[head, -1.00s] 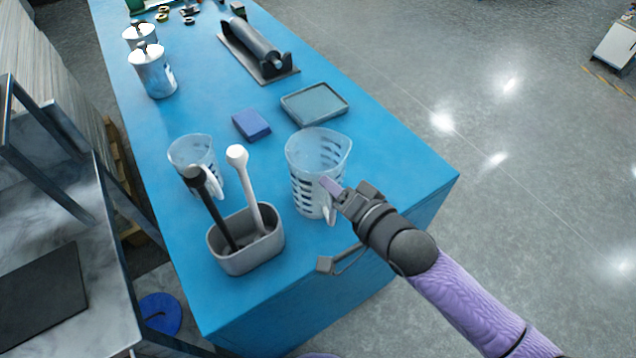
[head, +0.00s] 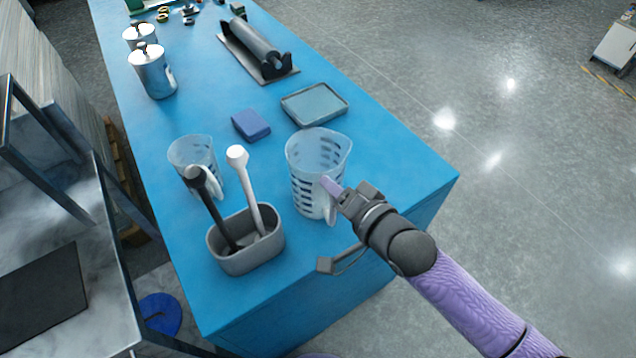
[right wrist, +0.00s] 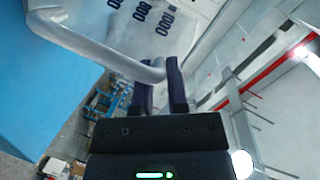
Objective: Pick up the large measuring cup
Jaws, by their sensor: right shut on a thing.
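The large measuring cup (head: 308,180) is clear with dark markings and stands upright on the blue table near its front right edge. Its handle faces my right gripper (head: 332,190). In the right wrist view the two dark fingers (right wrist: 160,88) are shut on the handle, and the cup wall (right wrist: 150,25) with printed numbers shows above them. A smaller measuring cup (head: 190,152) stands to the left on the table. My left gripper is not in view.
A grey holder (head: 245,256) with a black and a white tool stands left of the large cup. A blue block (head: 251,124) and a shallow grey tray (head: 313,104) lie behind it. Metal canisters (head: 152,72) and a roller (head: 256,50) stand farther back.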

